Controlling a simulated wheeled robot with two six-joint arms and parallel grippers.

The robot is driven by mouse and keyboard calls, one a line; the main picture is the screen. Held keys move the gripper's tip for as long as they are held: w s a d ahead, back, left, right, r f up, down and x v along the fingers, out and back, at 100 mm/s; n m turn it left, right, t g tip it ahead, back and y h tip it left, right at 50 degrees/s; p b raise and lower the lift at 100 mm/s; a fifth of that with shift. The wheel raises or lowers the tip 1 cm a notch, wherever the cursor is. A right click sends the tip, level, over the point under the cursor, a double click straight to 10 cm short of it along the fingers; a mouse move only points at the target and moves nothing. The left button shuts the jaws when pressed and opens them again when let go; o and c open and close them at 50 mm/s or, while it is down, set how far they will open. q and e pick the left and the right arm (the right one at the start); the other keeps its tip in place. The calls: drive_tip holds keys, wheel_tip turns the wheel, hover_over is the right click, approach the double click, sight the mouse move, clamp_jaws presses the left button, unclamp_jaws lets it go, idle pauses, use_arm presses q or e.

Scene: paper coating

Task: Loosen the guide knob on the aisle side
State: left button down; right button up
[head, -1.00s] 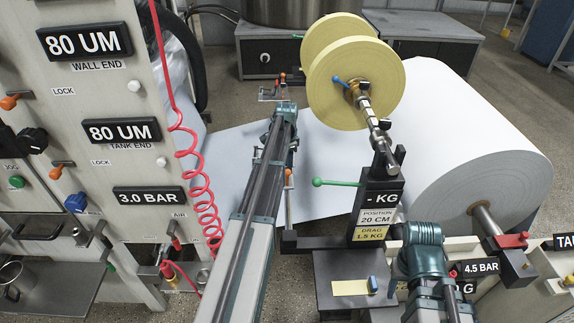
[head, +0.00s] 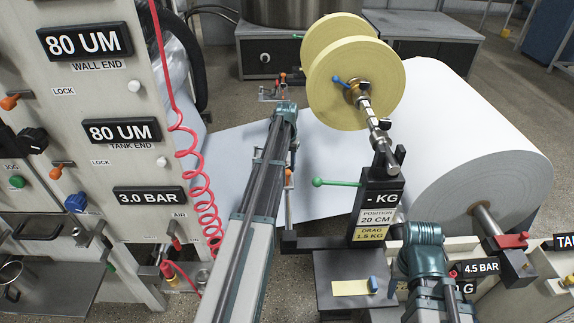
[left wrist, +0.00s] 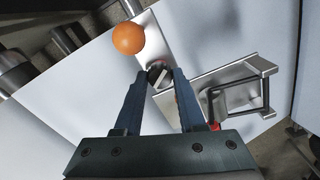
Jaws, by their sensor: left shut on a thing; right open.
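In the left wrist view my left gripper (left wrist: 157,76) is shut on a small dark knob (left wrist: 158,71) at a silver metal bracket (left wrist: 205,82). The fingers cover much of the knob, so its turn cannot be read. An orange ball (left wrist: 128,38) stands just beyond the left fingertip. In the head view my left arm reaches out over the white paper web, and a small guide fitting (head: 270,94) shows near its far end. My right gripper (head: 425,238) is at the lower right, by the scale post; it is open, though its fingers are hard to make out.
A scale post (head: 377,210) with a green lever (head: 336,183) carries a shaft with yellow rolls (head: 352,85). A large white paper roll (head: 470,140) lies to the right. A red coiled air hose (head: 195,165) hangs beside the left panel (head: 110,165).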

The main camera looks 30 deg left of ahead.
sight(287, 167)
use_arm(q)
drive_tip(key=n, duration=0.4)
drive_tip(key=shift+n, duration=2.3)
drive_tip(key=c, duration=0.5)
unclamp_jaws()
wheel_tip(287, 167, up, 14)
drive_tip(key=p, duration=1.3)
drive_tip(key=shift+p, duration=0.4)
